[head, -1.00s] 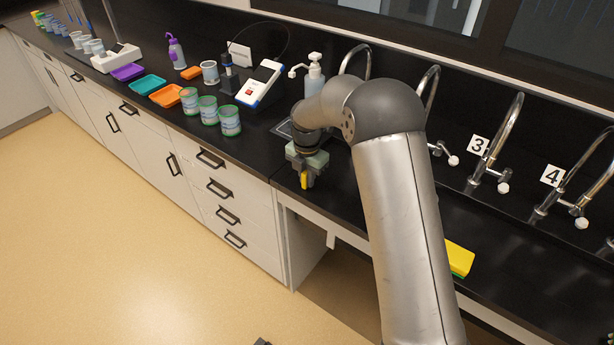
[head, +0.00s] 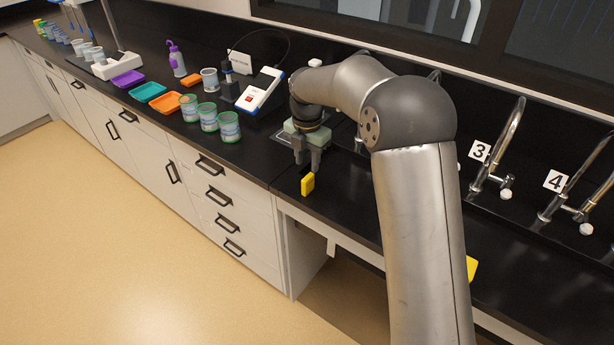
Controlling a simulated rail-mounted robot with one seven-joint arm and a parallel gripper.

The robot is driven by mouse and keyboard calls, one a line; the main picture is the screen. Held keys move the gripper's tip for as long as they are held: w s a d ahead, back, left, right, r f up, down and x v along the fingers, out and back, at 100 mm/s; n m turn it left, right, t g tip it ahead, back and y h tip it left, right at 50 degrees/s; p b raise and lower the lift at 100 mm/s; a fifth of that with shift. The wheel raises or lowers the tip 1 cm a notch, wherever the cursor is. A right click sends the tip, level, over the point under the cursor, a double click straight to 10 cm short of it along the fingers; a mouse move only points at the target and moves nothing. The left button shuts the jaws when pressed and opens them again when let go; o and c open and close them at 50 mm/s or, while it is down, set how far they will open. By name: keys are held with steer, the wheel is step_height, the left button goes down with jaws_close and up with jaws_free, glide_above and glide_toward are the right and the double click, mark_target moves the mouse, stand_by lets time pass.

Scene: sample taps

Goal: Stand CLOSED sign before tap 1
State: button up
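The second tap (head: 436,74) is also mostly hidden. The number plates for taps 1 and 2 are not visible. Plates 3 (head: 480,151) and 4 (head: 555,181) mark the taps on the right.
Several green-rimmed jars (head: 229,128), a white meter (head: 261,90) and a grey plate (head: 283,133) are left of my gripper. Orange (head: 166,102), teal (head: 148,92) and purple (head: 128,78) trays lie farther left. A yellow sponge-like block (head: 472,268) is partly behind my arm.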

mark_target(307, 178)
steer(key=shift+r, duration=1.6)
steer(key=s+d+r+m, duration=0.2)
steer(key=s+d+m, duration=0.3)
steer(key=s+m, duration=0.2)
steer(key=s+d+r+m, duration=0.3)
steer(key=s+d+m, duration=0.3)
steer(key=s, duration=0.2)
steer(key=s+d+f+m, duration=0.2)
steer(key=s+d+m, duration=0.1)
steer(key=s+m, duration=0.5)
steer(key=s+d+f+m, duration=0.2)
steer(key=s+d+m, duration=0.1)
steer(key=s+m, duration=0.5)
steer(key=s, duration=0.3)
steer(key=shift+s+d+f+t, duration=0.35)
steer(key=shift+f+t, duration=0.05)
